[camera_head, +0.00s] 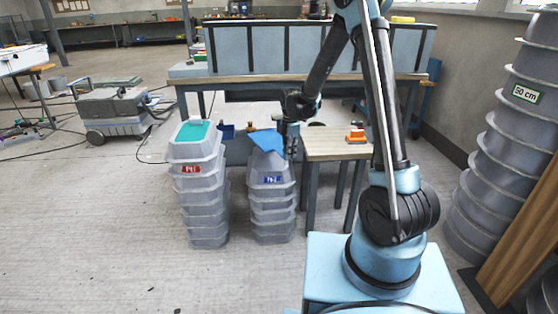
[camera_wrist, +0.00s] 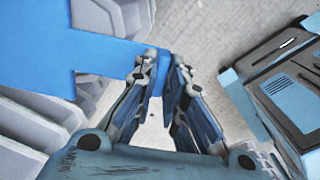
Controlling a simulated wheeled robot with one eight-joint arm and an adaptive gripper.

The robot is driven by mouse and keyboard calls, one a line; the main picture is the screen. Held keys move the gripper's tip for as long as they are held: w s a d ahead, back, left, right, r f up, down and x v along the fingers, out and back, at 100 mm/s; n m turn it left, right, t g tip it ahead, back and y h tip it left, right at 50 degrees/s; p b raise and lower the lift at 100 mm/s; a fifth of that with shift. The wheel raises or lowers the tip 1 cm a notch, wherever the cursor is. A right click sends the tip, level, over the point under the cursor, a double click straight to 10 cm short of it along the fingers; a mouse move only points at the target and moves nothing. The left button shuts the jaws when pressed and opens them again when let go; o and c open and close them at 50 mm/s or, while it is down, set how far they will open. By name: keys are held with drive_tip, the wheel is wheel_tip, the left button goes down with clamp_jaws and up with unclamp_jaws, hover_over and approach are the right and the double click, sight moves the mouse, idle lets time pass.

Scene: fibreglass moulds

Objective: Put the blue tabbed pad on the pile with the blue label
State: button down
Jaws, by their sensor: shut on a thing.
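The blue tabbed pad (camera_head: 264,140) is over the top of the grey pile with the blue label (camera_head: 271,205), tilted in the head view. I cannot tell whether it touches the pile. In the wrist view the pad (camera_wrist: 45,45) fills the upper left, and its tab reaches to my gripper (camera_wrist: 163,62). My gripper is shut on the tab, at the pad's right side; in the head view it (camera_head: 291,148) is beside the pile's top right. The blue label (camera_head: 272,180) faces front.
A similar grey pile (camera_head: 205,200) with a red label and a teal pad (camera_head: 194,131) on top stands to the left. A small wooden table (camera_head: 333,146) with an orange thing (camera_head: 355,135) is close on the right. Tall stacked moulds (camera_head: 505,140) stand far right.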

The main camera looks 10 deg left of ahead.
wheel_tip(320, 180, down, 9)
drive_tip(key=shift+w+d+f, duration=0.15)
drive_tip(key=shift+d+f, duration=0.05)
drive_tip(key=shift+d, duration=0.05)
idle(0.4)
drive_tip(key=c, duration=1.7)
unclamp_jaws()
drive_tip(key=shift+o, duration=0.2)
